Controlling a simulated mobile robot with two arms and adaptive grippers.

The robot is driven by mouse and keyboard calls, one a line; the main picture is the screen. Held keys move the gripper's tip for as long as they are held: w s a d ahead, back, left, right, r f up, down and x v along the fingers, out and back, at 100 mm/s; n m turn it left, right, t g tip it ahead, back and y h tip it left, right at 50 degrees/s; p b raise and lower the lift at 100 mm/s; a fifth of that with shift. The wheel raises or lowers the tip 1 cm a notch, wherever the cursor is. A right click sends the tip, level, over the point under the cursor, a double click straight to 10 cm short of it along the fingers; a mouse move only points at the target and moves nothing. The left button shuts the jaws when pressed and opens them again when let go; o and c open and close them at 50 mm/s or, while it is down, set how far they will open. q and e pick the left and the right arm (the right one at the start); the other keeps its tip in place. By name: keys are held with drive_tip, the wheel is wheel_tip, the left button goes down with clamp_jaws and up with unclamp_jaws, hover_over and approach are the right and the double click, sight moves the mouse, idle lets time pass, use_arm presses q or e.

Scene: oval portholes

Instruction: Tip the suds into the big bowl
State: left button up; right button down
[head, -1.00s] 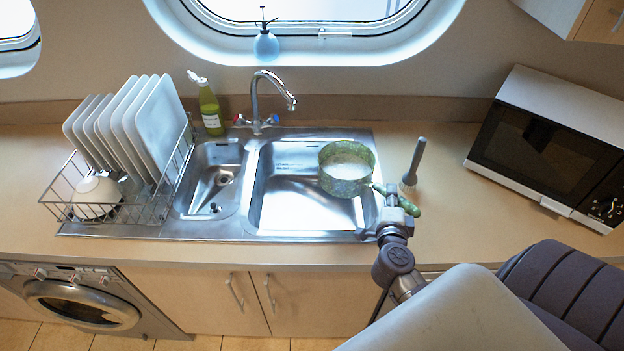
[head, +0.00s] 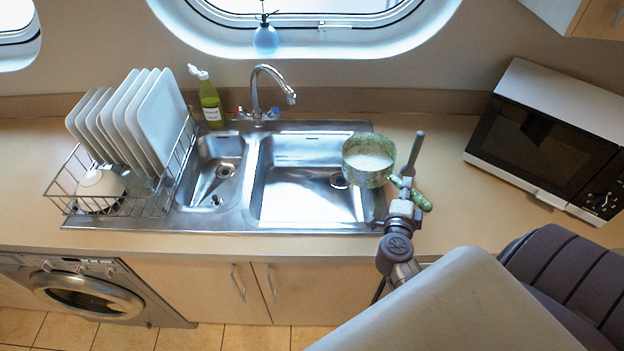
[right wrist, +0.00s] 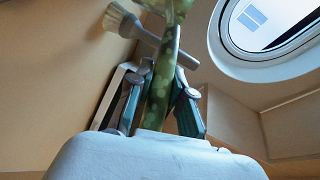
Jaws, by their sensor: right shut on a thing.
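A green mottled pan (head: 361,178) with whitish suds (head: 368,158) inside is held up, nearly level, over the right edge of the sink's big bowl (head: 285,203). My right gripper (head: 404,188) is shut on the pan's green handle (head: 421,201), to the right of the sink. In the right wrist view the green handle (right wrist: 163,85) runs between the two fingers of the right gripper (right wrist: 157,105). The big bowl is the wide steel basin; its drain shows just left of and below the pan. My left gripper is not in view.
A brush (head: 415,150) stands right behind my right gripper; it also shows in the right wrist view (right wrist: 126,20). The tap (head: 256,95) rises behind the sink. A small basin (head: 218,165) and a plate rack (head: 128,205) lie left. A microwave (head: 540,145) stands right.

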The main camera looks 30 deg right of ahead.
drive_tip(key=shift+w+a+r+n, duration=0.4)
drive_tip(key=shift+w+a+r, duration=0.05)
drive_tip(key=shift+r, duration=0.15)
drive_tip(key=shift+w+a+f+n+h+b, duration=0.2)
drive_tip(key=shift+a+f+n+h+b, duration=0.15)
drive_tip(key=shift+b, duration=0.45)
drive_tip(key=w+a+n+t+h+b, duration=0.1)
drive_tip(key=w+a+n+b, duration=0.3)
drive_tip(key=a+n+b, duration=0.1)
drive_tip(key=shift+w+a+r, duration=0.15)
drive_tip(key=shift+a, duration=0.6)
drive_tip(key=shift+w+a+n+h+b, duration=0.25)
drive_tip(key=shift+w+a+n+b, duration=0.15)
drive_tip(key=shift+a+n+b, duration=0.25)
